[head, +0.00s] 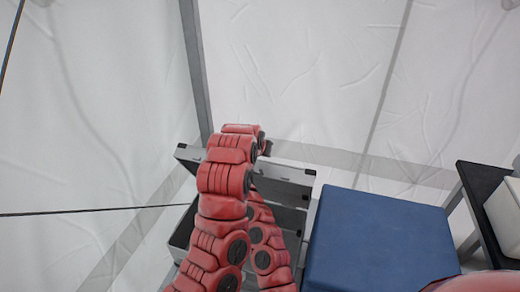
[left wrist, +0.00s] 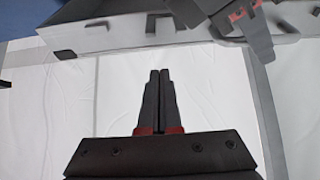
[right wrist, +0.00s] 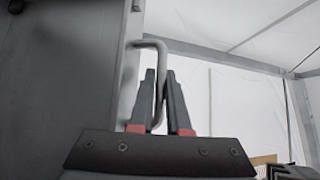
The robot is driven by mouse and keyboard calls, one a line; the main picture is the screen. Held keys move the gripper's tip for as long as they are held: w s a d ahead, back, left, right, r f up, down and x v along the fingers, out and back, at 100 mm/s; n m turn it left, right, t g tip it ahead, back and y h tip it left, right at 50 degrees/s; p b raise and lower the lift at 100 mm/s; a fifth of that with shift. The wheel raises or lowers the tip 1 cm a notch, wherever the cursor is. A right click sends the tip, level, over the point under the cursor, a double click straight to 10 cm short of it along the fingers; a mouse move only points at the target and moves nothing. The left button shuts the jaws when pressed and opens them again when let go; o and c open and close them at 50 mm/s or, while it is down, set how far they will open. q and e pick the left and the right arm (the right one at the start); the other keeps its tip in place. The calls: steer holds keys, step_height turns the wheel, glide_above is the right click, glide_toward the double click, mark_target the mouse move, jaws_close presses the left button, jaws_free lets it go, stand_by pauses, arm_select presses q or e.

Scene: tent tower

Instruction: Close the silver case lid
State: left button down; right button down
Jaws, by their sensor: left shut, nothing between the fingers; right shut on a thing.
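The silver case (head: 182,238) stands in the middle of the head view, partly hidden behind my red arms. Its lid (head: 290,172) is raised at the back, open. In the right wrist view my right gripper (right wrist: 160,78) is shut on a bent metal handle (right wrist: 150,43) beside a grey panel (right wrist: 60,80), which looks like the lid. My left gripper (left wrist: 158,72) is shut and empty. A silver edge with latches, seemingly of the case (left wrist: 110,38), crosses the top of the left wrist view, apart from the fingertips. Both grippers are hidden in the head view.
A blue box-like block (head: 375,240) stands right of the case. A dark table (head: 482,180) with a white container (head: 508,215) is at the far right. White tent walls (head: 300,75) and a grey pole (head: 196,70) rise behind.

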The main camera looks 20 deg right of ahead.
mark_target(259, 165)
arm_select(q)
steer(key=shift+w+d+f, duration=0.1)
steer(key=shift+w+f, duration=0.2)
steer(key=shift+f, duration=0.15)
steer(key=shift+s, duration=0.3)
steer(key=shift+s+a+f, duration=0.4)
steer(key=shift+s+a, duration=0.1)
steer(key=shift+s, duration=0.15)
steer(key=shift+s+a+f, duration=0.35)
steer(key=shift+s+a, duration=0.15)
steer(key=shift+s, duration=0.1)
